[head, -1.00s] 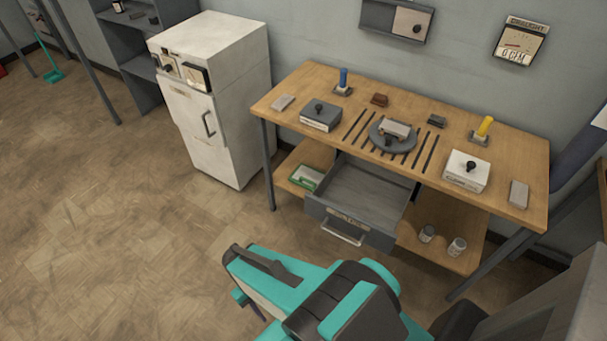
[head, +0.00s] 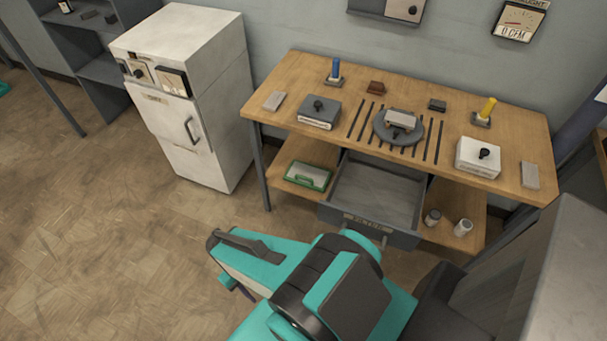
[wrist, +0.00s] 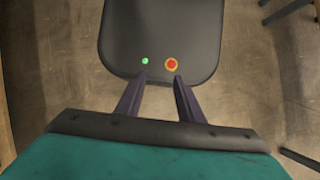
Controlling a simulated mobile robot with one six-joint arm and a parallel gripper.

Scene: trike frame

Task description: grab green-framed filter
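The green-framed filter (head: 307,176) lies on the lower shelf of the wooden workbench, left of the open drawer, in the head view. It is a flat pale panel with a green frame. My gripper (wrist: 159,80) shows in the wrist view with its two dark fingers apart and nothing between them. It points down over a dark rounded panel with a green light and a red button. In the head view my teal arm fills the bottom middle, apart from the bench and the filter; the fingers are mostly hidden there.
The open drawer (head: 378,195) juts out from the workbench (head: 350,80) beside the filter. A white cabinet (head: 195,100) stands left of the bench. Floor (head: 110,240) at left is clear.

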